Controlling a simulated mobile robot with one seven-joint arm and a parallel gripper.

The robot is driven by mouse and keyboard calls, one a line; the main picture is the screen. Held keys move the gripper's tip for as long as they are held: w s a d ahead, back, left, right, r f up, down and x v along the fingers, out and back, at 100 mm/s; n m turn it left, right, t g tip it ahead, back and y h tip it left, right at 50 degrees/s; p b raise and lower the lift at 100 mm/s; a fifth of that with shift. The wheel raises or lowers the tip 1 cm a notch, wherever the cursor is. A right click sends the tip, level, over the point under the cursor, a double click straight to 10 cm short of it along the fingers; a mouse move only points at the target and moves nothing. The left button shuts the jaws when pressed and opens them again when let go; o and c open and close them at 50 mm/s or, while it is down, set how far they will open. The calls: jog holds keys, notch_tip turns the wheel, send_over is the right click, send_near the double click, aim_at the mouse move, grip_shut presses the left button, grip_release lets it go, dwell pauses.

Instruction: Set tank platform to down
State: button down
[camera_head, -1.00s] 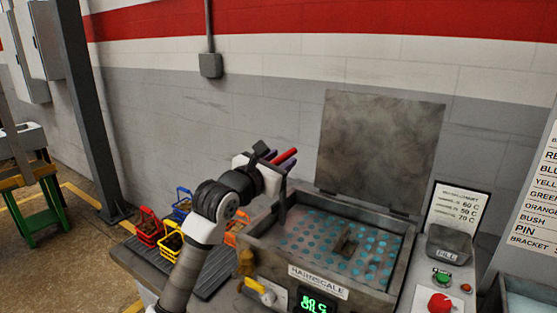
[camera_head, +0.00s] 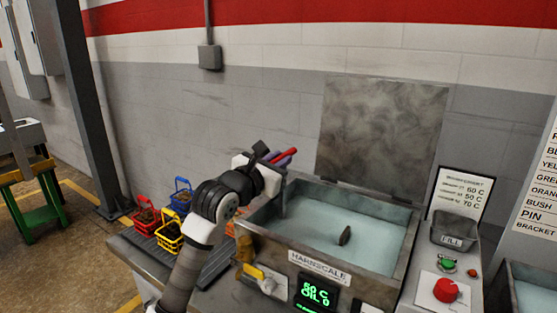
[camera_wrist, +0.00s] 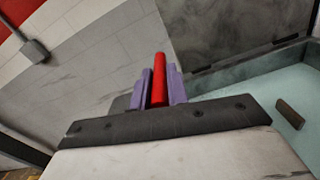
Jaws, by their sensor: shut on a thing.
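The tank (camera_head: 310,252), labelled HARNSCALE, stands open at the centre of the head view, with its lid raised behind it. Pale blue liquid (camera_head: 305,225) fills it, and the perforated platform is hidden below the surface. A dark piece (camera_head: 345,236) shows in the liquid, and also in the wrist view (camera_wrist: 290,114). My gripper (camera_head: 279,157) is at the tank's back left corner. Its purple fingers (camera_wrist: 159,88) are shut on a red handle (camera_wrist: 159,78), whose end also shows in the head view (camera_head: 271,156).
Red, blue and yellow baskets (camera_head: 168,236) stand left of the tank on the bench, beside my arm. A raised lid (camera_head: 380,130) is behind the tank. A panel with a red knob (camera_head: 446,290) and a green button (camera_head: 447,264) is at the right.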

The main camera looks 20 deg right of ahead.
notch_tip(320, 180, down, 4)
jog(key=shift+r+b, duration=0.2)
jog(key=shift+b, duration=0.65)
jog(key=c, duration=1.4)
grip_release()
jog(key=shift+o, duration=0.2)
jog(key=shift+r, duration=0.1)
jog(key=b+v, duration=0.4)
jog(key=v, duration=0.9)
jog(key=shift+s+a, duration=0.25)
jog(key=shift+a, duration=0.05)
